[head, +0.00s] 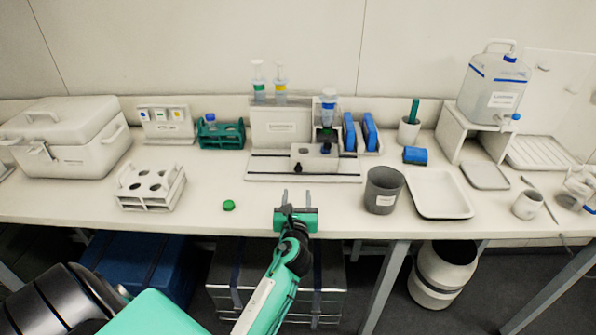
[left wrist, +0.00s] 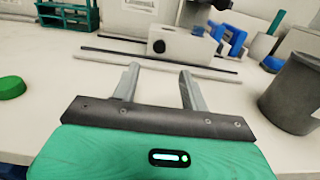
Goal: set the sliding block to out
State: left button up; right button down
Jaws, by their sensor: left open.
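The sliding block (head: 314,158) is a pale block with a dark knob on its front. It sits on dark rails on a white base (head: 265,177), right of the middle of that base. In the left wrist view the block (left wrist: 179,43) is ahead of the fingers, with a round dark spot on its face. My left gripper (head: 297,195) is open and empty at the table's front edge, in front of the block and apart from it. Its two fingers (left wrist: 159,78) point toward the rails. My right gripper is not in view.
A grey cup (head: 383,190) and a white tray (head: 438,193) stand to the right of my gripper. A green cap (head: 229,205) and a white rack (head: 150,187) lie to its left. The tabletop between gripper and rails is clear.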

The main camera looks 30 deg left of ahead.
aim_at(297, 170)
pick_arm(q)
jog(key=x, duration=0.4)
jog(key=shift+w, duration=0.15)
jog(key=x, duration=0.5)
jog(key=shift+w+a+f+p, duration=0.1)
jog(key=shift+w+p, duration=0.05)
jog(key=shift+p, duration=0.2)
jog(key=shift+w+a, duration=0.35)
jog(key=shift+w, duration=0.2)
jog(key=shift+c, duration=0.7)
grip_shut()
jog(key=shift+s+a, duration=0.1)
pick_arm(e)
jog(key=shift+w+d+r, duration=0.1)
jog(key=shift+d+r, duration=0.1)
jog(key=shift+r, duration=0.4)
